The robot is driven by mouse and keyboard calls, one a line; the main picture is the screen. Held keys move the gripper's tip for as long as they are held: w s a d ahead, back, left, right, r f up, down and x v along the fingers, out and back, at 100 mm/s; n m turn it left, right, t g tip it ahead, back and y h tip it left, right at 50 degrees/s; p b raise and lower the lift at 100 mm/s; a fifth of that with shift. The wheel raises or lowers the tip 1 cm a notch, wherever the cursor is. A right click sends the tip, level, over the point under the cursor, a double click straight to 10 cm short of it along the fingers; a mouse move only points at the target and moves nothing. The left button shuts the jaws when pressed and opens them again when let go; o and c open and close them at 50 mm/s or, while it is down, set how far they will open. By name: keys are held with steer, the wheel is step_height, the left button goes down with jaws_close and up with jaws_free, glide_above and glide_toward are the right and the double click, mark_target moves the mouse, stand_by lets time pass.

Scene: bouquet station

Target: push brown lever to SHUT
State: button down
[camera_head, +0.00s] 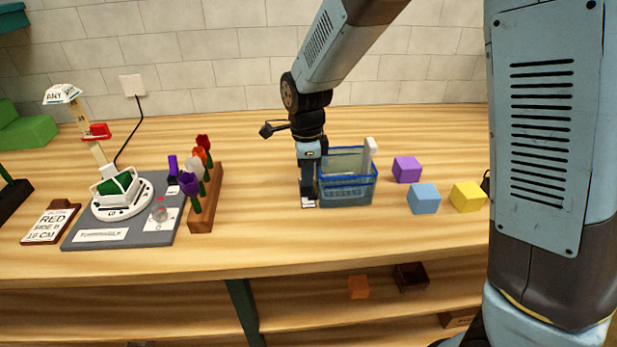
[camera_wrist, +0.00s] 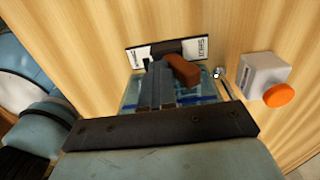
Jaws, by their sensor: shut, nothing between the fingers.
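The brown lever (camera_wrist: 183,70) shows in the wrist view, slanting down to the right from a dark label plate (camera_wrist: 167,52) with white ends. The lettering at the plate's right end (camera_wrist: 197,47) appears to read SHUT; the left end's is too blurred to read. My gripper (camera_wrist: 154,68) is shut and empty, its fingers just left of the lever; I cannot tell whether they touch. In the head view my gripper (camera_head: 307,198) points down at the left side of a blue basket (camera_head: 345,192). The lever cannot be made out there.
A purple block (camera_head: 407,169), a blue block (camera_head: 424,198) and a yellow block (camera_head: 467,195) lie right of the basket. A wooden rack (camera_head: 208,213) with flowers stands left. A white box with an orange cap (camera_wrist: 279,95) is right of the lever. The bench between rack and gripper is clear.

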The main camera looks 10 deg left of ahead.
steer(key=shift+w+r, duration=0.55)
steer(key=shift+r, duration=0.25)
steer(key=shift+s+a+r, duration=0.1)
steer(key=shift+s+r, duration=0.05)
steer(key=shift+r, duration=1.2)
steer(key=shift+s+r, duration=0.15)
steer(key=shift+r, duration=1.2)
